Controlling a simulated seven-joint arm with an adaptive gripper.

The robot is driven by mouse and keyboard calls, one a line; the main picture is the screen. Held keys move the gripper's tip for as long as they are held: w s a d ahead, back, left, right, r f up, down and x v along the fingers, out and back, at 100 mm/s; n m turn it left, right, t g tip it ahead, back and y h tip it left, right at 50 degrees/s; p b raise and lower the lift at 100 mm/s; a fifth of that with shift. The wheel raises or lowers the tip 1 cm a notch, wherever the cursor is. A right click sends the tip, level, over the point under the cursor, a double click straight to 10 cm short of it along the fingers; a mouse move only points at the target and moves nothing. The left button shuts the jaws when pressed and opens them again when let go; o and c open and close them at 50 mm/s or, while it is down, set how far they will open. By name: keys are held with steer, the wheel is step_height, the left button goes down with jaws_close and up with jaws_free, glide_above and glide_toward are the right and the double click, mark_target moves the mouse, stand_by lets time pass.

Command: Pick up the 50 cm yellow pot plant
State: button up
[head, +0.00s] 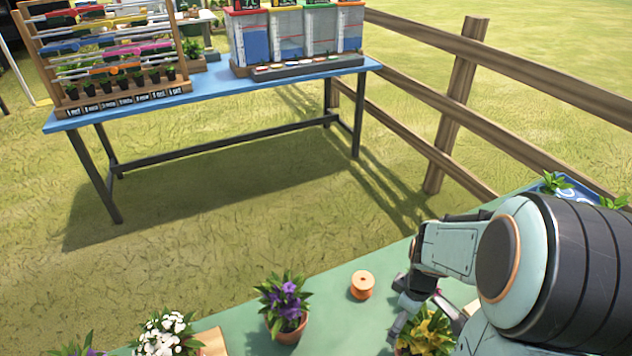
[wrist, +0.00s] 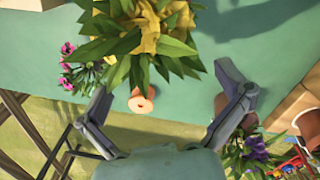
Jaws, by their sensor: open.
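The yellow pot plant (head: 425,335), with yellow flowers and green leaves, stands at the front of the green table in the head view, partly cut off by the lower edge. In the wrist view the yellow plant (wrist: 152,42) fills the top middle; its pot is hidden by the leaves. My gripper (wrist: 162,82) is open, its two fingers spread below the plant's leaves in the wrist view, with nothing held between them. In the head view my gripper (head: 420,318) is just above and beside the plant, and my arm hides part of it. No size label shows on the plant.
An orange spool (head: 362,285) stands close by on the green table (head: 330,325). A purple potted plant (head: 286,305) and a white-flowered one (head: 165,335) are to the left. Pink flowers (wrist: 68,66) show in the wrist view. A blue table (head: 215,88) with racks stands behind, beside a wooden fence (head: 455,100).

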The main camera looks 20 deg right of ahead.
mark_target(421, 347)
steer(key=s, duration=0.1)
steer(key=s+d+f+m, duration=0.2)
steer(key=s, duration=0.1)
steer(key=shift+d+f+y, duration=0.15)
steer(key=shift+f+y, duration=0.1)
steer(key=shift+y, duration=0.05)
step_height(421, 347, down, 6)
steer(key=shift+f, duration=0.1)
steer(key=c, duration=0.9)
